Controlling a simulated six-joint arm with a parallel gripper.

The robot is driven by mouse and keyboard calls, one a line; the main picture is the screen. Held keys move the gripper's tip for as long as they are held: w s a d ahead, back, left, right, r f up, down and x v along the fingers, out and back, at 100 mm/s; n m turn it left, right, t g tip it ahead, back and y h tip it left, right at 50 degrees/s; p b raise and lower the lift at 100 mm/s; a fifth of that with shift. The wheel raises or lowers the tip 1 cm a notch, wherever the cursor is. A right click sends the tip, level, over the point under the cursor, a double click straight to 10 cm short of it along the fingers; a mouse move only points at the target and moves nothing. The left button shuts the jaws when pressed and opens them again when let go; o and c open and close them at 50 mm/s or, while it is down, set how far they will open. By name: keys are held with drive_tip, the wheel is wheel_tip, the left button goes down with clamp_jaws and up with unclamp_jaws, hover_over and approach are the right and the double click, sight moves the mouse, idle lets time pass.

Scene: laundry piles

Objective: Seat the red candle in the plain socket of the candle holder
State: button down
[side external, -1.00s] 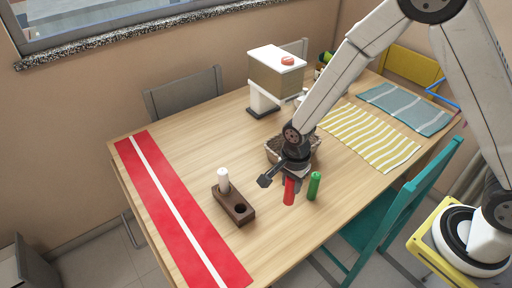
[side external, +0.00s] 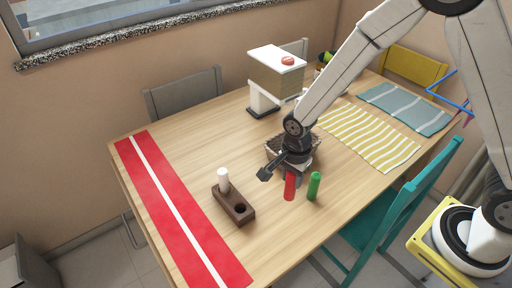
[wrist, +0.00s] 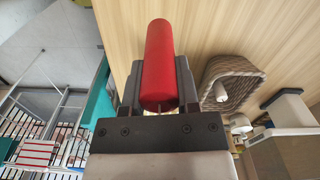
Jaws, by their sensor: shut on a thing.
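The red candle (side external: 290,187) is upright in my gripper (side external: 291,174), which is shut on its upper part. The wrist view also shows the red candle (wrist: 158,55) between the two fingers. In the side view the candle holder (side external: 232,208), a dark wooden block, lies on the table to the left of my gripper. A white candle (side external: 223,180) stands at its far end; a dark empty round socket (side external: 240,209) shows at its near end. The candle holder is not in the wrist view.
A green candle (side external: 314,186) stands just right of the red one. A woven basket (side external: 273,152) is behind my gripper, partly hidden. A red runner (side external: 165,195) lies left of the holder. The table between gripper and holder is clear.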

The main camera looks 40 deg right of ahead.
drive_tip(key=s+a+r, duration=0.5)
drive_tip(key=a, duration=0.1)
approach(233, 202)
drive_tip(key=shift+s+d+f+n, duration=0.1)
drive_tip(key=shift+s+d+n, duration=0.15)
drive_tip(key=shift+s, duration=0.6)
drive_tip(key=shift+s+d+f+n, duration=0.15)
drive_tip(key=shift+s+d, duration=0.1)
drive_tip(key=shift+s, duration=0.6)
drive_tip(key=shift+w+a+f, duration=0.1)
drive_tip(key=shift+w+f, duration=0.05)
drive_tip(key=shift+f, duration=0.7)
drive_tip(key=shift+w+f, duration=0.1)
drive_tip(key=shift+f, duration=0.75)
drive_tip(key=shift+f, duration=0.15)
